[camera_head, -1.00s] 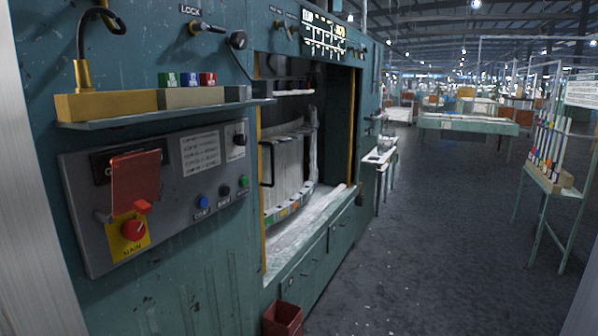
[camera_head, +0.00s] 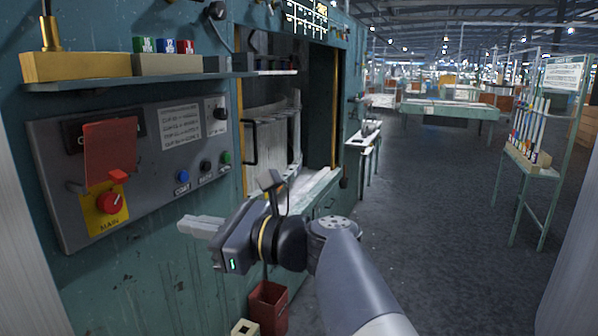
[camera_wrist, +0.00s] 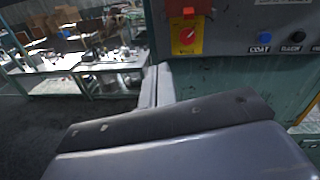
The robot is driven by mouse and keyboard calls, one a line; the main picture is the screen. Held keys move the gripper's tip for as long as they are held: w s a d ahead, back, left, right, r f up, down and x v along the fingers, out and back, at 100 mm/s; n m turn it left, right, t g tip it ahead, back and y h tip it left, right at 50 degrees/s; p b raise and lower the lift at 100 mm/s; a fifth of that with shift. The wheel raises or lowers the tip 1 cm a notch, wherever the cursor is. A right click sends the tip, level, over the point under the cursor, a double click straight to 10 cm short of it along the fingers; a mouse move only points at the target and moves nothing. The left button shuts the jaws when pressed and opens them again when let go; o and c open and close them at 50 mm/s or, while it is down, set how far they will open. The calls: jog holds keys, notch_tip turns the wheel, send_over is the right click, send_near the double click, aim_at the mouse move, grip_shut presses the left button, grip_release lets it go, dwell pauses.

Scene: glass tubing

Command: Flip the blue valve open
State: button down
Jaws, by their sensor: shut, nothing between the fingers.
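On the shelf in the head view, a small blue block with a white label (camera_head: 167,46) sits between a green one (camera_head: 145,45) and a red one (camera_head: 187,47); no lever position can be made out. A round blue button (camera_head: 182,176) labelled COAT is on the grey panel below, and shows in the wrist view (camera_wrist: 264,38). I cannot tell which blue part is the valve. My gripper (camera_head: 187,226) is shut and empty, below the panel and apart from it. Its fingers show in the wrist view (camera_wrist: 156,86), with the machine face to their right.
A red hinged cover (camera_head: 108,150) juts out above the red MAIN knob (camera_head: 110,203). The shelf (camera_head: 130,80) sticks out over the panel. A red bin (camera_head: 268,305) stands below my gripper.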

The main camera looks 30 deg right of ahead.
jog(key=d+r+m+t+y, duration=0.1)
jog(key=d+r+t, duration=0.2)
jog(key=r, duration=0.4)
jog(key=s+d+r+m+t+y+b, duration=0.1)
jog(key=d+r+m+t+y, duration=0.1)
jog(key=d+r, duration=0.3)
notch_tip(320, 180, up, 3)
jog(key=shift+d+f+t, duration=0.1)
jog(key=shift+d+t, duration=0.3)
jog(key=shift+t, duration=0.4)
jog(key=shift+s, duration=0.1)
